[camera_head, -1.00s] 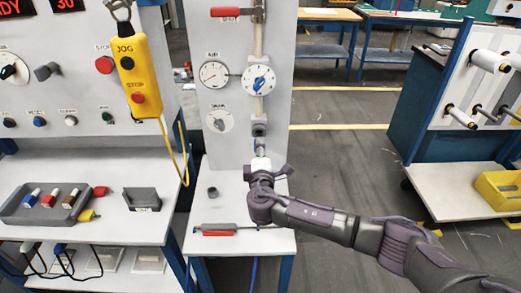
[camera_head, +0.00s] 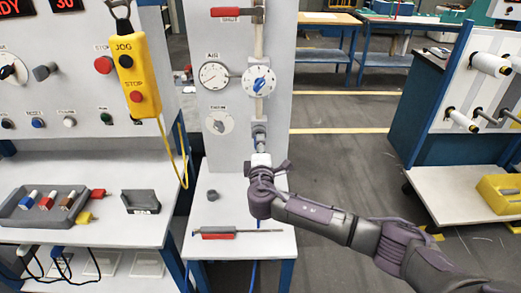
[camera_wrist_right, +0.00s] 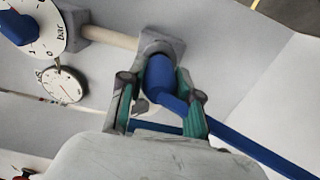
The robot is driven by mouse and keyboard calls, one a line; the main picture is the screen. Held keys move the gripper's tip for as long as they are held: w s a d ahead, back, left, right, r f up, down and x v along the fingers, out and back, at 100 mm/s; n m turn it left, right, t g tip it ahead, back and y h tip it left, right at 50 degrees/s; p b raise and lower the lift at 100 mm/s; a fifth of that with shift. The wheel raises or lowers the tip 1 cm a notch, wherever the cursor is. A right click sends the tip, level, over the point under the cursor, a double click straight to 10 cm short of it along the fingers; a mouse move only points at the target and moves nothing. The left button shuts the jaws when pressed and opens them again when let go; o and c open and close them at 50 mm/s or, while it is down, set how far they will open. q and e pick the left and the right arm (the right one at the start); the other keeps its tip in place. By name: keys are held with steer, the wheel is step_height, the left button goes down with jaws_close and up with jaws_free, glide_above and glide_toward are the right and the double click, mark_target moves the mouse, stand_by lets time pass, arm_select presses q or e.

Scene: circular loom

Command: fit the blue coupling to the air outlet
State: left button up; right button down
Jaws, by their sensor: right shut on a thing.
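The air outlet (camera_head: 259,130) is a grey block low on the white panel, under the blue-knobbed regulator (camera_head: 258,81). It also shows in the right wrist view (camera_wrist_right: 168,45). My right gripper (camera_head: 261,160) is just below the outlet. In the right wrist view its fingers (camera_wrist_right: 160,95) are shut on the blue coupling (camera_wrist_right: 158,75). The coupling's far end meets or overlaps the outlet's mouth; I cannot tell whether it is seated. A blue hose (camera_wrist_right: 245,145) runs from it to the lower right. The coupling is mostly hidden in the head view. My left gripper is not in view.
A pressure gauge (camera_head: 213,75) and a round dial (camera_head: 219,122) sit left of the regulator. A red-handled tool (camera_head: 218,233) and a small dark cup (camera_head: 213,195) lie on the white shelf (camera_head: 230,248). A yellow pendant (camera_head: 136,75) hangs at the left.

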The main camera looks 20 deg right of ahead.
steer(key=shift+w, duration=0.3)
stand_by(0.4)
steer(key=shift+w+d+b, duration=0.15)
steer(key=shift+w+b, duration=0.2)
steer(key=shift+b, duration=0.15)
steer(key=c, duration=0.7)
jaws_free()
steer(key=v, duration=1.2)
steer(key=shift+r, duration=0.1)
